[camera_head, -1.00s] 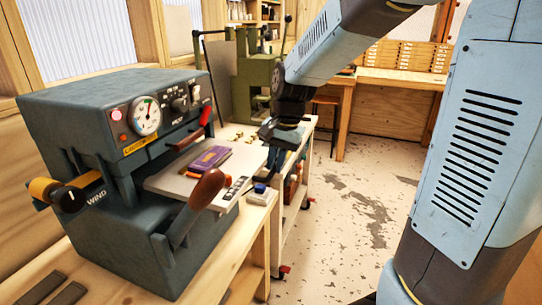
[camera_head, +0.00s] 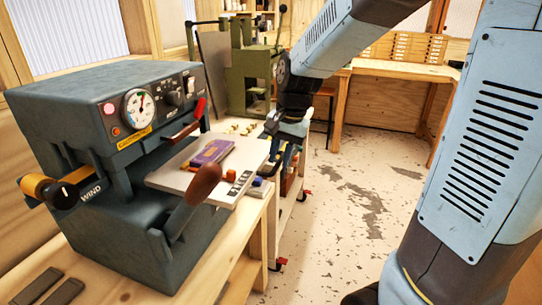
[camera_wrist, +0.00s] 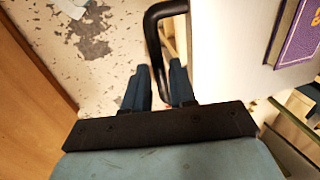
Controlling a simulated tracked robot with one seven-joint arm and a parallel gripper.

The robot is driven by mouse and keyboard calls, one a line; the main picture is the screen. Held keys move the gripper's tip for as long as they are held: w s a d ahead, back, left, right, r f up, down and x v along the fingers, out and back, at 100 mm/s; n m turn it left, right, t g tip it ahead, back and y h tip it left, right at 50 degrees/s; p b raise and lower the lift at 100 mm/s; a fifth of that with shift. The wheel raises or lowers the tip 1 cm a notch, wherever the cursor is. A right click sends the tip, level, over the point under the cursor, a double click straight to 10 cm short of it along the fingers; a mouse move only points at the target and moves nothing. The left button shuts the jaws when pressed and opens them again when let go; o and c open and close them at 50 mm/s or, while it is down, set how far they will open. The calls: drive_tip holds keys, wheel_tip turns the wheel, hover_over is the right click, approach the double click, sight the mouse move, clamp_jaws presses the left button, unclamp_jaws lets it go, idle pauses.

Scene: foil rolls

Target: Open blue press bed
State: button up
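The blue-grey press (camera_head: 115,115) stands on the wooden bench at left. Its pale flat bed (camera_head: 170,180) sticks out of the front slot toward the right, with a purple block (camera_head: 210,152) lying on top. In the wrist view, the bed (camera_wrist: 225,60) fills the right side and its black loop handle (camera_wrist: 152,35) stands out from its left edge. In the head view, my gripper (camera_head: 283,150) is at the bed's far outer edge.
A brown-knobbed lever (camera_head: 203,185) stands at the press front, close to the bed. A green machine (camera_head: 250,80) and a white cart (camera_head: 285,205) stand behind. Small coloured pieces lie beside the bed's front edge. The speckled floor (camera_head: 350,205) at right is clear.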

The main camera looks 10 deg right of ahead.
drive_tip(key=shift+r, duration=0.15)
wheel_tip(320, 180, up, 13)
drive_tip(key=s+d, duration=0.1)
drive_tip(key=d, duration=0.1)
drive_tip(key=shift+s, duration=0.15)
drive_tip(key=shift+d+r, duration=0.1)
drive_tip(key=shift+d, duration=0.05)
drive_tip(key=s+d+f+n+t+h, duration=0.1)
drive_tip(key=s+d+f+n+t, duration=0.1)
drive_tip(key=s, duration=0.5)
drive_tip(key=s+d+f+n+t, duration=0.1)
drive_tip(key=s+d+n+t, duration=0.1)
drive_tip(key=s+d, duration=0.3)
drive_tip(key=shift+s+d+f+n+t+h, duration=0.2)
drive_tip(key=shift+s+f+n+t+h, duration=0.15)
drive_tip(key=shift+s+n, duration=0.9)
drive_tip(key=shift+s+m, duration=0.3)
drive_tip(key=shift+m, duration=0.05)
idle(0.6)
